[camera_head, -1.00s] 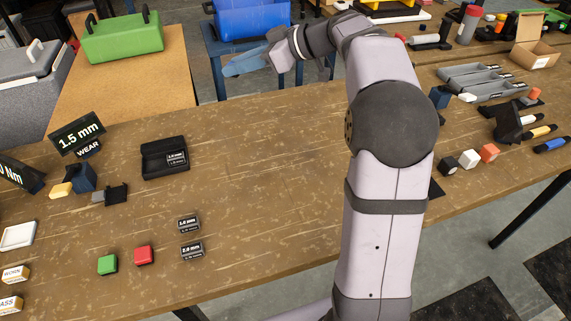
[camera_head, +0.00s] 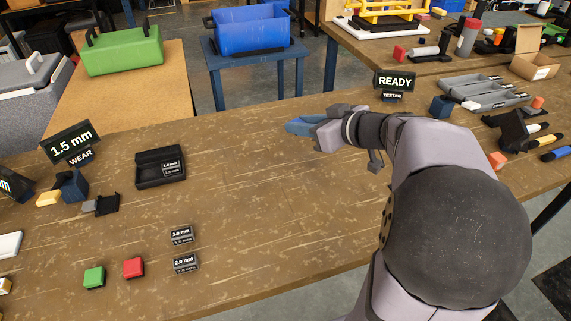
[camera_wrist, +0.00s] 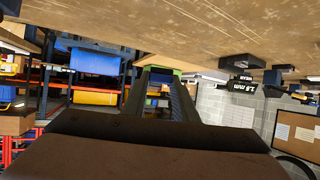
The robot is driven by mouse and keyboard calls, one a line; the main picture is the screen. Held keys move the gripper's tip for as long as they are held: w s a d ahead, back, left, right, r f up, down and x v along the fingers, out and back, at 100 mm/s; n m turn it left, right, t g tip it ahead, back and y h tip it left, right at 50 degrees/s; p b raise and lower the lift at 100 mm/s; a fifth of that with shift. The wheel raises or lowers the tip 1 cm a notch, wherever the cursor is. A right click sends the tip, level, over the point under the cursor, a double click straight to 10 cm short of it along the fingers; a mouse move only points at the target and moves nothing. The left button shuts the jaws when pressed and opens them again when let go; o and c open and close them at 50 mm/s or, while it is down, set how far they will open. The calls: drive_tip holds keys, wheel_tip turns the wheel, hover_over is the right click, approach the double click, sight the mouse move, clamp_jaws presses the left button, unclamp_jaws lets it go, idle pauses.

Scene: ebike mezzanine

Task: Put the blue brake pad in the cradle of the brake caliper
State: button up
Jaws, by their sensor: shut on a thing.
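My gripper (camera_head: 305,125) is above the middle-back of the workbench in the head view, pointing left. It is shut, with a blue shape at its tip that fits the blue brake pad; I cannot separate its outline from the jaws. The wrist view shows the dark fingers (camera_wrist: 160,95) reaching away, with no clear pad between them. The brake caliper is not plain to me. A black block with a recess (camera_head: 160,180) and a small grey-and-black piece (camera_head: 105,204) lie on the left of the bench, apart from my gripper.
A wear display (camera_head: 70,142) stands at the left. A green block (camera_head: 94,277), a red block (camera_head: 133,267) and two labelled black blocks (camera_head: 181,235) (camera_head: 186,262) lie in front. A tester sign (camera_head: 394,82) and grey trays (camera_head: 480,90) are at the right. The bench middle is clear.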

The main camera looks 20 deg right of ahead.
sight(301, 165)
drive_tip(key=shift+f, duration=5.05)
drive_tip(key=shift+f+b, duration=0.2)
drive_tip(key=shift+b, duration=0.3)
drive_tip(key=o, duration=1.1)
drive_tip(key=shift+r, duration=0.1)
drive_tip(key=shift+c, duration=0.2)
drive_tip(key=shift+r+p, duration=0.1)
drive_tip(key=shift+p, duration=0.2)
drive_tip(key=shift+r, duration=0.1)
drive_tip(key=v, duration=1)
drive_tip(key=shift+s+d+b, duration=0.15)
drive_tip(key=shift+s+b, duration=0.05)
drive_tip(key=shift+b, duration=0.15)
drive_tip(key=shift+o, duration=0.3)
drive_tip(key=shift+v, duration=0.75)
